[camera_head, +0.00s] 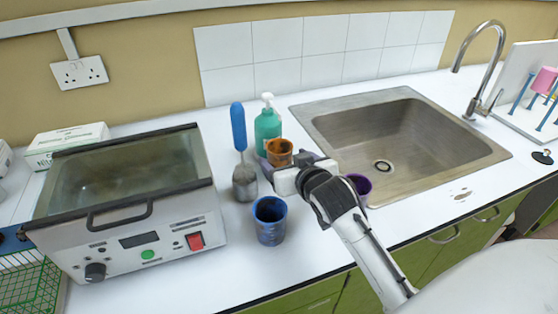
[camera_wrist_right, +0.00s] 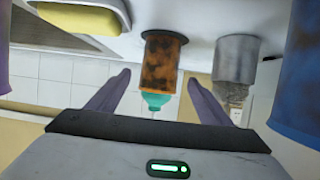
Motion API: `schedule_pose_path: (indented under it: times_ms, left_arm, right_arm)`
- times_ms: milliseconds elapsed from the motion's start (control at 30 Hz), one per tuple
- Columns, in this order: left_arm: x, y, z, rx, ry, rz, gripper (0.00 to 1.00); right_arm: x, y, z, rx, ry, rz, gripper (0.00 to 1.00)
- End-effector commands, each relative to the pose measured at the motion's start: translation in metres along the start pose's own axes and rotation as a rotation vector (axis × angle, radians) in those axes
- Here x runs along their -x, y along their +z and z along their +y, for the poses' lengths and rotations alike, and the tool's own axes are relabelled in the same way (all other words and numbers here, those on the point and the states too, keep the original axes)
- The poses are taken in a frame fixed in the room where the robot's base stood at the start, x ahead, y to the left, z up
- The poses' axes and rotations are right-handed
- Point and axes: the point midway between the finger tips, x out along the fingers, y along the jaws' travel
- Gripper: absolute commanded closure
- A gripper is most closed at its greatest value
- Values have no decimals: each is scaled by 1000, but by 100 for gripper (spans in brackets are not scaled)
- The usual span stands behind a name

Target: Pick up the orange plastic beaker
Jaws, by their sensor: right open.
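The orange plastic beaker (camera_head: 279,149), with dark blotches, stands upright on the white counter in front of the green soap bottle (camera_head: 267,126). My right gripper (camera_head: 284,163) is just on the near side of it and hides its lower part. In the right wrist view, which looks upside down, the orange beaker (camera_wrist_right: 161,62) lies ahead, between the lines of the two purple fingers. The right gripper (camera_wrist_right: 158,80) is open, with a gap visible on each side of the beaker. Whether the fingertips reach alongside it I cannot tell. My left gripper is not in view.
A blue beaker (camera_head: 270,222) stands close in front, and a grey metal holder (camera_head: 245,184) with a blue-handled brush (camera_head: 238,127) is at the left. A purple beaker (camera_head: 361,187) is partly behind my right arm. The sink (camera_head: 330,128) and water bath (camera_head: 150,237) flank them.

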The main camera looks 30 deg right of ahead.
Motion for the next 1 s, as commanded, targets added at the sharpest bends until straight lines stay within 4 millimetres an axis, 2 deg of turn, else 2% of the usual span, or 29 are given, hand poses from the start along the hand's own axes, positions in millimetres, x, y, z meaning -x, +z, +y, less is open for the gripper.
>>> schedule_pose_path:
  times_ms: [133, 300, 567, 600, 833, 900, 1000]
  left_arm:
    - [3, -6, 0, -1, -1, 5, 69]
    - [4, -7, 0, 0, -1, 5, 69]
    - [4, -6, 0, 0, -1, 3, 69]
    - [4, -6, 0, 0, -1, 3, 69]
    - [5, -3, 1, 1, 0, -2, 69]
    - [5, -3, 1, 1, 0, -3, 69]
    - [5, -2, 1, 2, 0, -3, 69]
  right_arm:
    - [-22, -8, 1, 1, 1, 1, 27]
    - [-41, -6, 1, 2, 1, 0, 27]
    - [-45, -6, 1, 2, 1, 1, 27]
    - [-45, -6, 1, 2, 1, 1, 28]
    - [-45, -6, 1, 2, 1, 0, 67]
    - [-45, -6, 1, 2, 1, 1, 74]
    - [-45, -6, 1, 2, 1, 1, 74]
